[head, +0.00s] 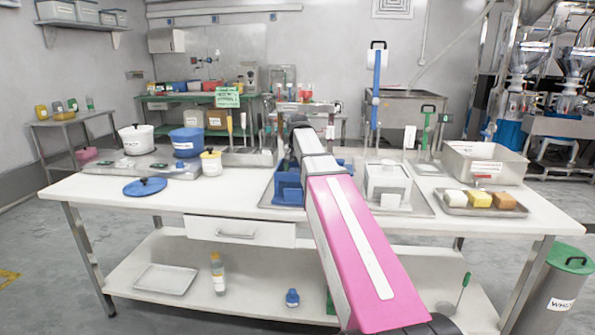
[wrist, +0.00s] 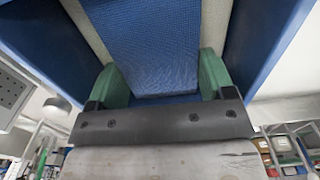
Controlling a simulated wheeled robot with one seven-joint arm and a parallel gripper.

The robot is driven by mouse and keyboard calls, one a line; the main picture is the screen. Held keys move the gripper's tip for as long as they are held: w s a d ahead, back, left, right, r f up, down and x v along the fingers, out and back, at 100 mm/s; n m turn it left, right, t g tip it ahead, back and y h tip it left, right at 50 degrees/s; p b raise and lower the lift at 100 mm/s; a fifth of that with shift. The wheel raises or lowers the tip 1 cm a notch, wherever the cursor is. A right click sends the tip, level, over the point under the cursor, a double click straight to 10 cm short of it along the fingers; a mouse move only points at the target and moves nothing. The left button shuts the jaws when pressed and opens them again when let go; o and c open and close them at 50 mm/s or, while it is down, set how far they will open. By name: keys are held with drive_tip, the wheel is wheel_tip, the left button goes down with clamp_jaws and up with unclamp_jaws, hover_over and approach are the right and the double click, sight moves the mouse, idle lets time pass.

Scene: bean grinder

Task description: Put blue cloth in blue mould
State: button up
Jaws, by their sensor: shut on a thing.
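The blue mould (head: 289,190) stands on a metal tray on the white table, left of my arm in the head view. Its blue walls (wrist: 268,45) show on both sides in the wrist view. The blue cloth (wrist: 150,45) has a fine woven texture and lies between the two green fingers of my gripper (wrist: 158,65). The gripper is shut on the cloth, between the mould's walls in the wrist view. My arm hides the gripper and cloth in the head view. I cannot tell whether the cloth touches the mould's bottom.
A white mould (head: 388,185) stands right of my arm. A metal tray (head: 455,209) with several blocks and a steel bin (head: 487,163) are at the right. A blue lid (head: 145,187), a white pot (head: 137,140) and a blue pot (head: 187,142) are at the left.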

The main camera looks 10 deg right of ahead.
drive_tip(key=o, duration=0.9)
drive_tip(key=shift+f, duration=0.1)
wheel_tip(320, 180, up, 12)
drive_tip(key=shift+r, duration=0.15)
